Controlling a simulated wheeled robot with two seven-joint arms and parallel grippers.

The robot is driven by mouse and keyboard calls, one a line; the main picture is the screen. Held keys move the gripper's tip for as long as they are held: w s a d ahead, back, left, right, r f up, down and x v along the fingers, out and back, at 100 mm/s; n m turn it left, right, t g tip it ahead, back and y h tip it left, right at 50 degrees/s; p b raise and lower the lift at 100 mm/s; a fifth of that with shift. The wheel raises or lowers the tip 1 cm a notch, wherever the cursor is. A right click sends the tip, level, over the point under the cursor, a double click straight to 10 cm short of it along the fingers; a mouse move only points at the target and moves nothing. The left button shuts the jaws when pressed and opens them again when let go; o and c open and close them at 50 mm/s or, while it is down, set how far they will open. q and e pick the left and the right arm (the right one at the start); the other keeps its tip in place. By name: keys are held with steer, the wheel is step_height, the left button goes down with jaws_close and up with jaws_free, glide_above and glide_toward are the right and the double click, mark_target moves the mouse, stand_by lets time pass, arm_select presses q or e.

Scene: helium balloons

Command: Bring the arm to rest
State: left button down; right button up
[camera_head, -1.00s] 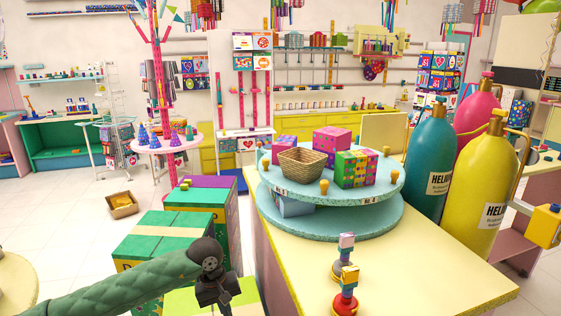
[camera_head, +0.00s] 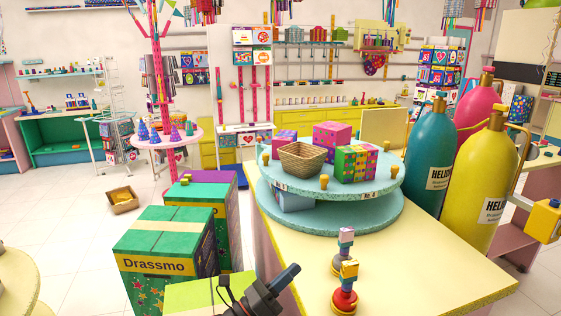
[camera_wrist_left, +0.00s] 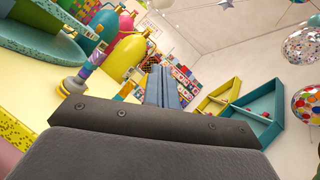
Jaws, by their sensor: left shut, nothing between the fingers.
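My left gripper (camera_head: 290,273) is low in the head view, beside the left edge of the yellow table (camera_head: 440,280). Its dark fingers point up and to the right. In the left wrist view the grey-blue fingers (camera_wrist_left: 162,87) are together, with nothing held between them. Two small figures on round bases, one with a grey base (camera_head: 344,249) and one with a red base (camera_head: 345,287), stand on the table to the right of the gripper, apart from it. My right gripper is not in view.
A two-tiered turquoise stand (camera_head: 350,221) holds a wicker basket (camera_head: 303,160) and gift boxes. Helium tanks, one of them yellow (camera_head: 480,175), stand at its right. Green boxes (camera_head: 165,240) stand left of the table. The table's front right is clear.

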arm_select(q)
steer(key=s+a+f+n+t+y, duration=0.1)
steer(key=a+f+n+t+y, duration=0.1)
steer(key=a+f+n+y, duration=0.95)
steer(key=s+a+f+n+t+y, duration=0.1)
steer(key=a+f+n+y, duration=0.45)
steer(key=n, duration=1.15)
steer(key=s+a+f+n+g+y, duration=0.1)
steer(key=s+a+f+n+g, duration=0.15)
steer(key=s+f+g, duration=0.4)
steer(key=s+a+f+n+g, duration=0.2)
steer(key=s+f+n, duration=0.15)
steer(key=s, duration=0.55)
steer(key=s+a+f+n+g+y, duration=0.15)
steer(key=s+f+n+g, duration=0.25)
steer(key=s, duration=0.4)
steer(key=s+d+f+g, duration=0.1)
steer(key=s+f, duration=0.1)
steer(key=f, duration=1.7)
steer(key=s+d+f+g+h, duration=0.1)
steer(key=s+d+f, duration=0.1)
steer(key=f, duration=1.8)
steer(key=shift+s+d+f, duration=0.15)
steer(key=shift+s+f, duration=0.15)
steer(key=shift+s, duration=0.3)
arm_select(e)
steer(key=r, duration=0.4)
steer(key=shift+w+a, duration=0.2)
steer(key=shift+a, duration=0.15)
